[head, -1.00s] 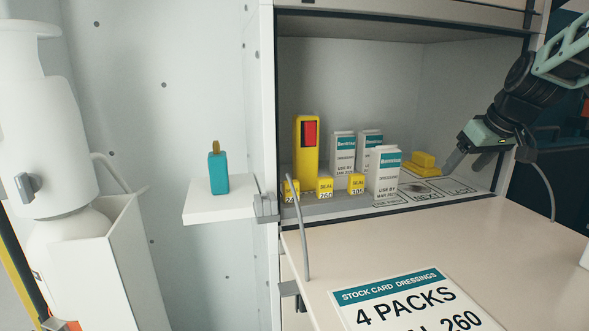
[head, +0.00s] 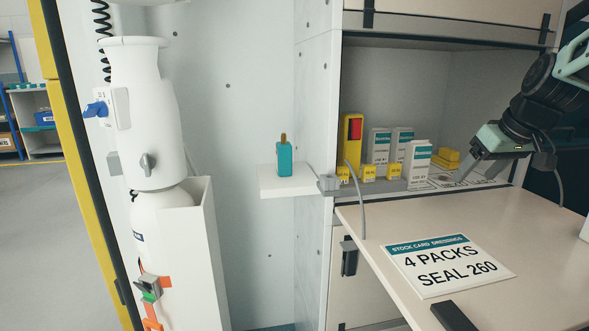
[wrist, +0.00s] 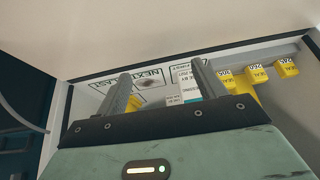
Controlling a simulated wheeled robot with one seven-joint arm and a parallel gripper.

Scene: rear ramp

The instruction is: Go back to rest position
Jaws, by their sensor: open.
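My gripper (head: 498,170) is in the head view at the right, in front of the shelf compartment and above the worktop. Its two fingers stand apart with nothing between them in the wrist view (wrist: 158,86). White dressing cartons (head: 417,164) with teal bands stand in the compartment to the left of my gripper. Small yellow seal blocks (head: 368,173) sit along the front edge, and also show in the wrist view (wrist: 255,72).
A cream worktop (head: 420,222) carries a sign (head: 449,264) reading "4 PACKS SEAL 260" and a dark block (head: 454,316). A small wall shelf (head: 287,190) holds a teal bottle (head: 285,160). A white cylinder (head: 150,120) stands at the left. Floor (head: 50,230) is open at far left.

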